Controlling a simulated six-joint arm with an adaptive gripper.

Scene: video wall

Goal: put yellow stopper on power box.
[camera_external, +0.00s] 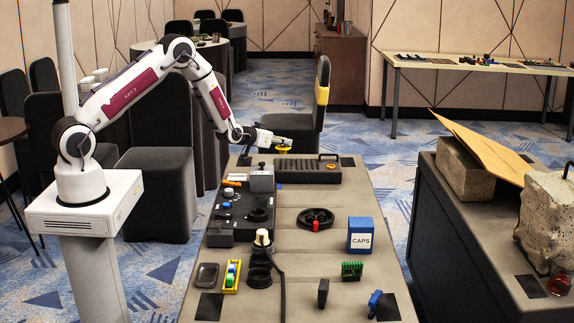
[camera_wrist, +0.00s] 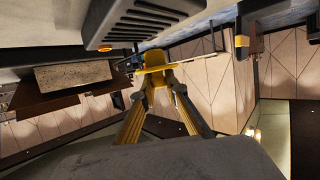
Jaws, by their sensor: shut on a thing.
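My gripper (camera_external: 275,138) is at the far end of the long table, held nearly level and pointing right. It is shut on the yellow stopper (camera_external: 283,142), which appears to be above the table. In the wrist view my gripper (camera_wrist: 160,88) closes on the yellow stopper (camera_wrist: 154,74), seen nearly edge-on. A long dark slotted box (camera_external: 308,171), possibly the power box, lies at the far end, just below the stopper in the picture. It also shows in the wrist view (camera_wrist: 140,18), apart from the stopper. A smaller grey box (camera_external: 262,180) stands to its left.
A black panel with knobs (camera_external: 235,215) lies along the left side. A black handwheel (camera_external: 316,218), a blue CAPS box (camera_external: 360,235) and a white-topped post with black base (camera_external: 262,239) stand nearer. The table's middle has bare room.

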